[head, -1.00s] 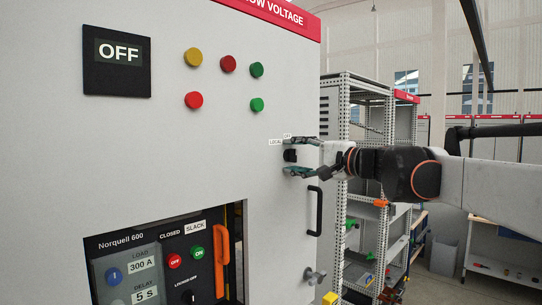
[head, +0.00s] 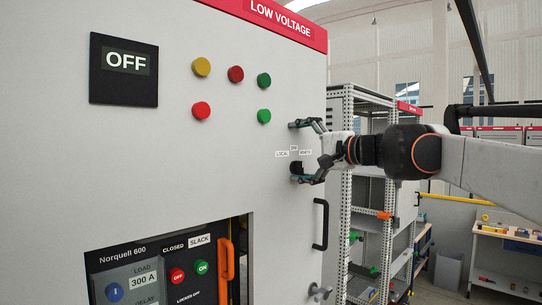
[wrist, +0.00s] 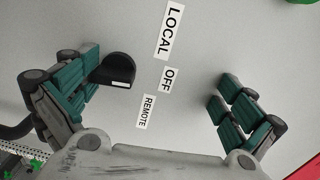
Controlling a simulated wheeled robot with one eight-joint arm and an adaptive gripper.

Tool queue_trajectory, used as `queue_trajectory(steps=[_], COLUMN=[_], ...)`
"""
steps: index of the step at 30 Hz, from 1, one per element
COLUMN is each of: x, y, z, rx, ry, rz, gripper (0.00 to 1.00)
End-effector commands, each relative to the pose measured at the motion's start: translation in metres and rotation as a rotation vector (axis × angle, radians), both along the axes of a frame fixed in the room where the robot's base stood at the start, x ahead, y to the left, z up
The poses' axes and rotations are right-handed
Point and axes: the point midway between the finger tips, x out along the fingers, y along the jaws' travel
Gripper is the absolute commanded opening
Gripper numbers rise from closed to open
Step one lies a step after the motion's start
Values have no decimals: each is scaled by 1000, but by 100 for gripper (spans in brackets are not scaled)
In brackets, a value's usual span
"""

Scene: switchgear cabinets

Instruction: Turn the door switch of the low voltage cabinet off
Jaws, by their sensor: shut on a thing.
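The low voltage cabinet (head: 235,60) shows its grey door under a red LOW VOLTAGE strip. The black door switch (head: 296,168) sits near the door's right edge, below labels LOCAL, OFF and REMOTE. My gripper (head: 301,151) is at the door, its fingers wide apart. In the wrist view, the switch knob (wrist: 112,70) lies right beside the left finger, apparently touching it, and far from the right finger. The knob's white mark faces the OFF (wrist: 167,79) and REMOTE (wrist: 148,112) labels; which one exactly, I cannot tell.
A black door handle (head: 321,224) is below the switch. Coloured round buttons (head: 235,74) and a black OFF display (head: 124,69) are to the left. An orange lever (head: 226,260) is on the lower panel. An open metal rack (head: 347,160) stands behind my gripper.

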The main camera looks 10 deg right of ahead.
Motion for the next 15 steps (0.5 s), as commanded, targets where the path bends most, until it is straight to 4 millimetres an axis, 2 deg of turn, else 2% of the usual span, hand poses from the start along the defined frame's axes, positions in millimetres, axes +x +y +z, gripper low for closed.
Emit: queue_trajectory(steps=[1, 8, 15], x=[2, -6, -22], y=[-5, -10, -16], z=[10, 9, 8], rx=[4, 4, 5], ry=[-3, -3, -2], rz=[-11, -10, -5], gripper=[81, 81, 74])
